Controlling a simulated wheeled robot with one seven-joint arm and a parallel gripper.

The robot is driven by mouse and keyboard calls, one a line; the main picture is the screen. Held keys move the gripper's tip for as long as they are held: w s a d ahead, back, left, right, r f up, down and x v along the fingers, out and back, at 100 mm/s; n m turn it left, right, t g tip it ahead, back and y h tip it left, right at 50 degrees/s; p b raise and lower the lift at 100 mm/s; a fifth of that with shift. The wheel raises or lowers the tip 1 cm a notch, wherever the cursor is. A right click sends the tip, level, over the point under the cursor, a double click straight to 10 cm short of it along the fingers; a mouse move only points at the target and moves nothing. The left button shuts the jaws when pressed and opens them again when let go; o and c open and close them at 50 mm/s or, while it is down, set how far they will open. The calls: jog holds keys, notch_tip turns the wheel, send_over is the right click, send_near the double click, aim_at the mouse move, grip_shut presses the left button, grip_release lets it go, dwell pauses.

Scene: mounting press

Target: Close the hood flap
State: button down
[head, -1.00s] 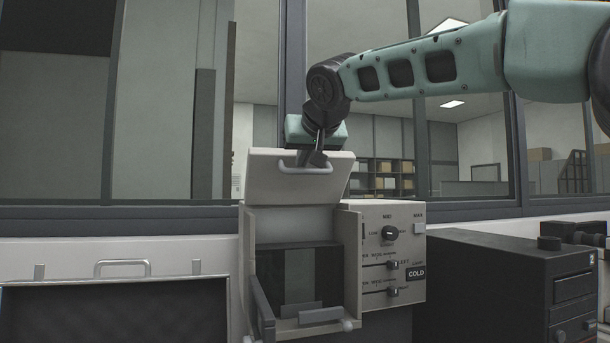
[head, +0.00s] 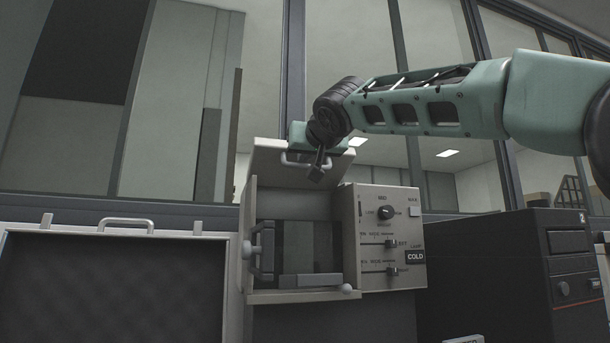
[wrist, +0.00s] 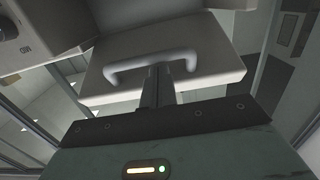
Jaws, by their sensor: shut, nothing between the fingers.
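The hood flap (head: 283,169) is a pale panel with a light bar handle (head: 298,159), raised at the top of the mounting press (head: 385,238). The opening below the flap is uncovered. My shut, slim fingers (wrist: 157,75) reach up to the handle's bar. Nothing shows between them, and I cannot tell whether they touch the bar.
The press front has a knob (head: 386,213), sliders and a COLD label. An open case (head: 112,225) with a dark padded inside stands at left. A black box-shaped unit (head: 510,262) stands at right. A window wall is behind.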

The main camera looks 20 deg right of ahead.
notch_tip(320, 180, down, 7)
jog(key=t+b, duration=0.3)
jog(key=b, duration=1.2)
jog(key=shift+w, duration=0.4)
jog(key=shift+w+f+b, duration=0.1)
jog(key=shift+f+b, duration=0.15)
jog(key=shift+b, duration=0.05)
